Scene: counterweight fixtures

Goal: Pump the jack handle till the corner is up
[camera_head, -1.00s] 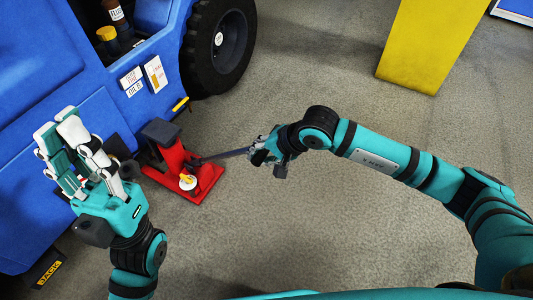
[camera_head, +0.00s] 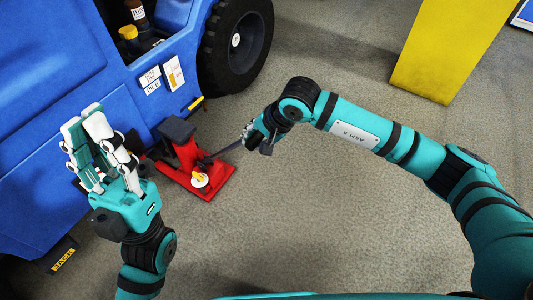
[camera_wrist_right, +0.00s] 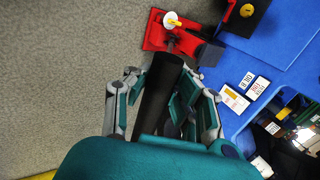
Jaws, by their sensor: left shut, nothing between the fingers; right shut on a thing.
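The red jack (camera_head: 208,183) stands on the floor at the lower edge of the blue vehicle (camera_head: 60,50). A white round piece with a yellow top (camera_head: 199,179) sits on its base. It also shows in the right wrist view (camera_wrist_right: 158,38). My right gripper (camera_head: 248,134) is shut on the dark jack handle (camera_head: 227,150), which runs down-left to the jack. The right wrist view shows the handle (camera_wrist_right: 160,92) between the fingers. My left gripper (camera_head: 84,116) is shut and empty, raised in front of the vehicle's side, left of the jack.
A black wheel (camera_head: 236,45) is on the vehicle just beyond the jack. A yellow block (camera_head: 445,50) stands at the upper right. A black plate marked JACK (camera_head: 63,259) lies at lower left. Grey floor (camera_head: 330,220) is clear right of the jack.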

